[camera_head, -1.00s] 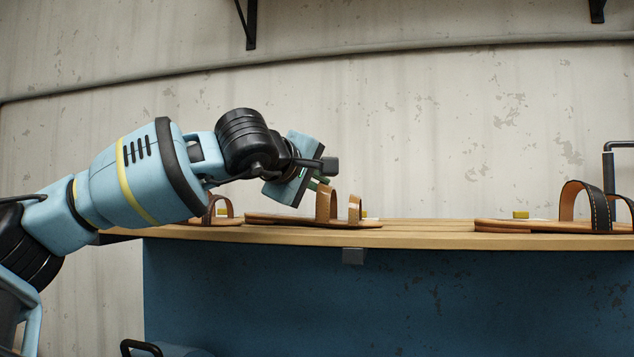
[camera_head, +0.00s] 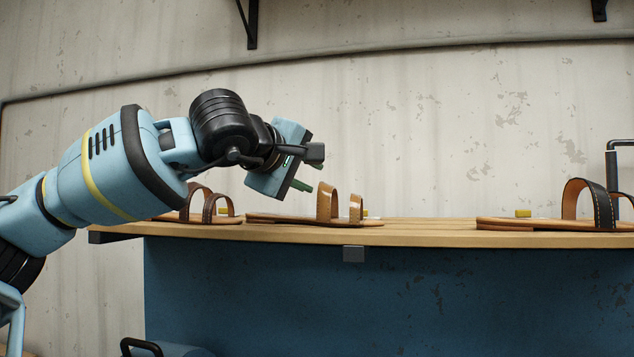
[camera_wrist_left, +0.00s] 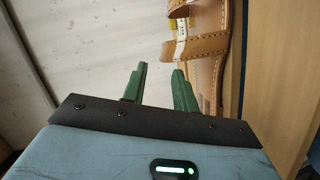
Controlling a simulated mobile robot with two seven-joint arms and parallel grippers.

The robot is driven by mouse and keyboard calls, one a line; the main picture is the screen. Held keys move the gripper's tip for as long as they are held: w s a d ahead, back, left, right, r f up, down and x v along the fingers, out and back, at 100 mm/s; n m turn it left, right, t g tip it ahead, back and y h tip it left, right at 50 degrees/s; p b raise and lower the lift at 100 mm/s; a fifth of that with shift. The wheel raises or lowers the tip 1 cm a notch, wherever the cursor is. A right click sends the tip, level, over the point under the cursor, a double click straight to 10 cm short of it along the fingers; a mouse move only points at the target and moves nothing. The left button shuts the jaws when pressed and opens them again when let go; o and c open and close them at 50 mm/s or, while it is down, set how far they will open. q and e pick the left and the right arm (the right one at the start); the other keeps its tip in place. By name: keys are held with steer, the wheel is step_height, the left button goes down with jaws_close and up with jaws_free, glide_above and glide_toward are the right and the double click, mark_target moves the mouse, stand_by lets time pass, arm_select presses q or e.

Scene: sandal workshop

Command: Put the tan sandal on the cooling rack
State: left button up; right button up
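The tan sandal (camera_head: 328,207) lies flat on the wooden bench top, its straps standing up, in the middle of the head view. My left gripper (camera_head: 304,178) is above and just left of the straps, apart from the sandal. In the left wrist view, the green fingers (camera_wrist_left: 158,74) are spread with an empty gap between them. The tan sandal (camera_wrist_left: 203,47) shows there just past the right finger. My right gripper is in neither view now. I cannot make out a cooling rack.
A brown-strapped sandal (camera_head: 205,212) lies to the left on the bench top (camera_head: 420,232). A black-strapped sandal (camera_head: 585,212) lies to the right, near a dark bent pipe (camera_head: 611,170). Small yellow blocks (camera_head: 523,213) sit behind the sandals. The bench between middle and right sandals is mostly clear.

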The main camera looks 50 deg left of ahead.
arm_select(q)
steer(key=v, duration=0.8)
steer(key=shift+b, duration=0.3)
steer(key=shift+w, duration=0.1)
